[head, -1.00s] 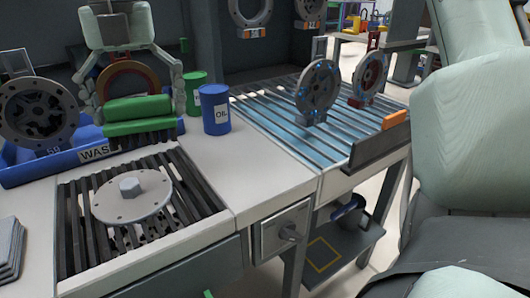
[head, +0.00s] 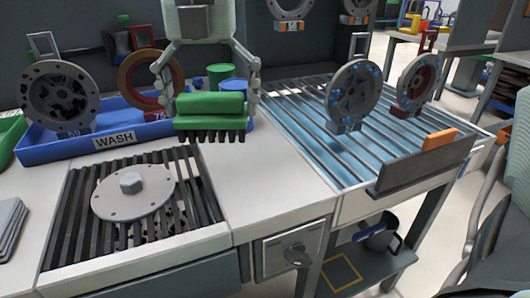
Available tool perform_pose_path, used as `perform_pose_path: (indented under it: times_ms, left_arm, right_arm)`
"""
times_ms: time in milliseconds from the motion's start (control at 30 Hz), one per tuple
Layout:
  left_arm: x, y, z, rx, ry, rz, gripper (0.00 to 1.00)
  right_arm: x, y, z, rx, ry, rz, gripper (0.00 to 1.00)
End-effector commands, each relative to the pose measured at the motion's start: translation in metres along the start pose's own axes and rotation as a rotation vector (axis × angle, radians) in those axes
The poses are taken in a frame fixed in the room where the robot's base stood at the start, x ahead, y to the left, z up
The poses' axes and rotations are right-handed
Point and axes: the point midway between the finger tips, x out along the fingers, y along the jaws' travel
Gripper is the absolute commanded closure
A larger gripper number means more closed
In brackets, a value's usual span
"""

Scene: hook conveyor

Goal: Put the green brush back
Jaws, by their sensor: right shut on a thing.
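The green brush (head: 209,104) has dark bristles pointing down. My right gripper (head: 207,100) comes in from the top centre of the head view, with one finger at each end of the brush, and is shut on it. The brush is level and appears held above the white bench top, in front of the blue and green drums. It partly hides the blue drum (head: 238,117). My left gripper is not in view.
A blue WASH bin (head: 72,149) with wheel-like parts stands at left. A slatted grate (head: 76,215) bears a pale disc (head: 133,192). A slatted conveyor (head: 290,120) with two upright wheels lies right. White bench (head: 240,182) between them is clear.

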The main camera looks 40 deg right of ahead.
Motion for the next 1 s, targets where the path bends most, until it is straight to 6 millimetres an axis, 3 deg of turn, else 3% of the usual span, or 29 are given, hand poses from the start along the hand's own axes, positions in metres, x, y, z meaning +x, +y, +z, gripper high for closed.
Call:
perform_pose_path:
  times_ms: [200,400,567,800,1000]
  left_arm:
    - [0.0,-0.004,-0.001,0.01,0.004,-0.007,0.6]
    - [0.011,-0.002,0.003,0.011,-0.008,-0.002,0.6]
    - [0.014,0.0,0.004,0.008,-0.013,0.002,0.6]
    - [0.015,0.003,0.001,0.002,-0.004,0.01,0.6]
    - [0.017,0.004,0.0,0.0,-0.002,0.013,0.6]
  right_arm:
    - [0.028,-0.049,0.01,0.001,0.005,0.005,0.29]
    - [0.044,-0.073,0.016,-0.001,0.001,0.003,0.29]
    - [0.053,-0.077,0.017,-0.001,0.002,0.001,0.29]
    - [0.086,-0.077,0.016,-0.002,0.003,0.001,0.29]
    - [0.087,-0.077,0.017,-0.001,0.0,0.002,0.29]
